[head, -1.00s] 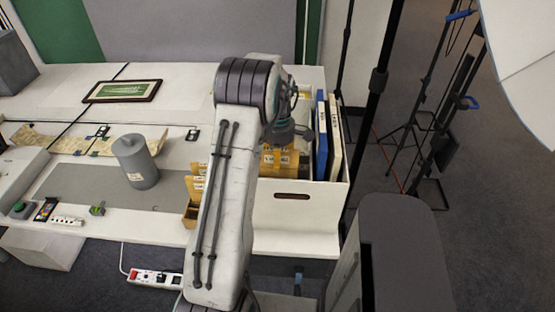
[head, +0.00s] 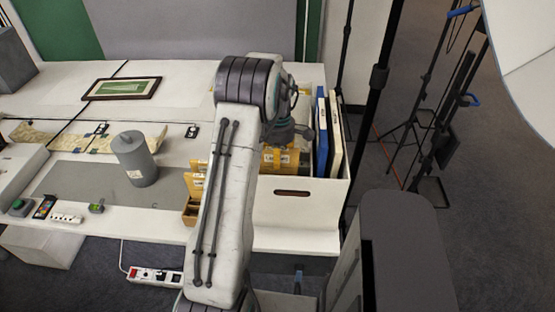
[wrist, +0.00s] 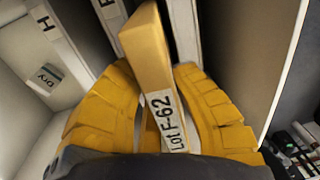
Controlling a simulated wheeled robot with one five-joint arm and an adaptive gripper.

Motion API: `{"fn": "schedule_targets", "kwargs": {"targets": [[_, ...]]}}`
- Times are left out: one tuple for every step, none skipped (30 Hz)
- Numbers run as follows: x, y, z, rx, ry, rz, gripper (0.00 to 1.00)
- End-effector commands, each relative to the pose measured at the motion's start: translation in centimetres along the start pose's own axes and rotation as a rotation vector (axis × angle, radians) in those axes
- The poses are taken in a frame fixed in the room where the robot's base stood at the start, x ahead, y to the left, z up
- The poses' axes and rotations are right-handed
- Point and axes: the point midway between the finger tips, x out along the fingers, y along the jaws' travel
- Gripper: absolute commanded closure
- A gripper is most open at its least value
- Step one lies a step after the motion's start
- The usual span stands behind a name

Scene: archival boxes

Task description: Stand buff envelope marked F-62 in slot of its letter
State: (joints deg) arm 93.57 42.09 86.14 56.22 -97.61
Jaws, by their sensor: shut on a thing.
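The buff envelope (wrist: 149,52) fills the middle of the wrist view, its white label reading "Lot F-62". My gripper (wrist: 165,115) has its yellow fingers shut on it, one on each side. The envelope's top leans left in that view. Lettered dividers stand beyond it; one at the left is marked H (wrist: 44,22). Another letter tab (wrist: 106,4) is cut off at the top edge. In the head view my gripper (head: 283,160) is over the white box (head: 270,207), partly behind my arm. I cannot tell there how deep the envelope sits.
A blue folder (head: 322,140) and a white folder (head: 335,135) stand at the box's right side. A small buff holder (head: 191,208) with cards is left of the box. A grey canister (head: 134,160) and a framed picture (head: 122,88) are on the table.

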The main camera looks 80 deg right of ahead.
Motion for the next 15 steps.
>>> {"fn": "schedule_targets", "kwargs": {"targets": [[0.3, 0.0, 0.0, 0.0, 0.0, 0.0, 1.0], [0.3, 0.0, 0.0, 0.0, 0.0, 0.0, 1.0], [0.5, 0.0, 0.0, 0.0, 0.0, 0.0, 1.0], [0.5, 0.0, 0.0, 0.0, 0.0, 0.0, 1.0], [0.6, 0.0, 0.0, 0.0, 0.0, 0.0, 1.0], [0.7, 0.1, 0.0, 0.0, 0.0, 0.0, 1.0], [0.8, 0.1, 0.0, 0.0, 0.0, 0.0, 1.0], [0.9, 0.1, 0.0, 0.0, 0.0, 0.0, 1.0], [1.0, 0.1, 0.0, 0.0, 0.0, 0.0, 1.0], [1.1, 0.1, 0.0, 0.0, 0.0, 0.0, 1.0], [1.1, 0.1, 0.0, 0.0, 0.0, 0.0, 1.0], [1.2, 0.1, 0.0, 0.0, 0.0, 0.0, 1.0], [1.3, 0.1, 0.0, 0.0, 0.0, 0.0, 1.0], [1.4, 0.1, 0.0, 0.0, 0.0, 0.0, 1.0], [1.4, 0.1, 0.0, 0.0, 0.0, 0.0, 1.0]]}}
